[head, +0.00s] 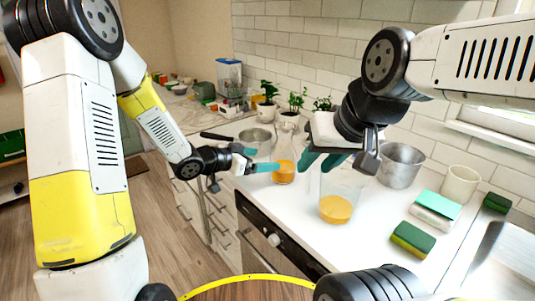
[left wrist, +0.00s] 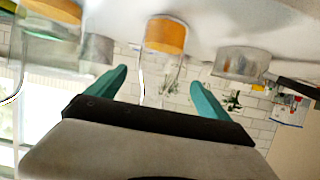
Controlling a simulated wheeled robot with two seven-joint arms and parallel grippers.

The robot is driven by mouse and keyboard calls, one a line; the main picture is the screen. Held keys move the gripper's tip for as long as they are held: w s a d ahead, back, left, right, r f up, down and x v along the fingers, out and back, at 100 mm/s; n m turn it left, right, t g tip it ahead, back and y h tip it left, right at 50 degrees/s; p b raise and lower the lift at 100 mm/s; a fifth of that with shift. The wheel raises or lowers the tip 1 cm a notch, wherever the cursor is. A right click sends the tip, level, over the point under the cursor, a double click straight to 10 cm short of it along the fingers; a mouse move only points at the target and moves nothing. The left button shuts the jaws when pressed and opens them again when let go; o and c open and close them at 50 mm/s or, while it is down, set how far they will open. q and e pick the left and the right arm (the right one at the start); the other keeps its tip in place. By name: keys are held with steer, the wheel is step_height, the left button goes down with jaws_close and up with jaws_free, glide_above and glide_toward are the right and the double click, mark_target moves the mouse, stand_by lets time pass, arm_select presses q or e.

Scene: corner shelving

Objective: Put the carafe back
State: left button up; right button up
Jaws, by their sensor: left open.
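A clear glass carafe (head: 284,172) with orange liquid stands upright on the white counter. My left gripper (head: 264,160) is open beside it, its fingers pointing toward it. In the left wrist view, which is upside down, the carafe (left wrist: 166,38) lies ahead between the spread fingers (left wrist: 158,80); I see no contact. A wider clear glass vessel (head: 337,207) with orange liquid stands nearer on the counter, and part of it also shows in the left wrist view (left wrist: 52,22). My right gripper (head: 320,161) hangs above it with teal fingers apart, empty.
A metal saucepan (head: 256,142) stands behind the left gripper. A metal pot (head: 401,166), a cream cup (head: 460,184) and sponges (head: 412,240) are at the right. Potted plants (head: 296,101) line the tiled wall.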

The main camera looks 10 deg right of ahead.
arm_select(q)
steer(key=s+a+r+n+t+y, duration=0.1)
steer(key=a+r+n+y, duration=0.3)
steer(key=a, duration=0.4)
steer(key=s+a+r+n+t+y, duration=0.1)
steer(key=s+a+r+t+y, duration=0.1)
steer(key=a+r+y, duration=0.45)
steer(key=s+a+r+n+g, duration=0.2)
steer(key=s, duration=0.9)
steer(key=s+a+r+n+g+h, duration=0.1)
steer(key=s+a+r+n+g, duration=0.1)
steer(key=s, duration=0.9)
steer(key=shift+s+a+n+g, duration=0.3)
steer(key=shift+s+n, duration=0.05)
steer(key=shift+n, duration=0.45)
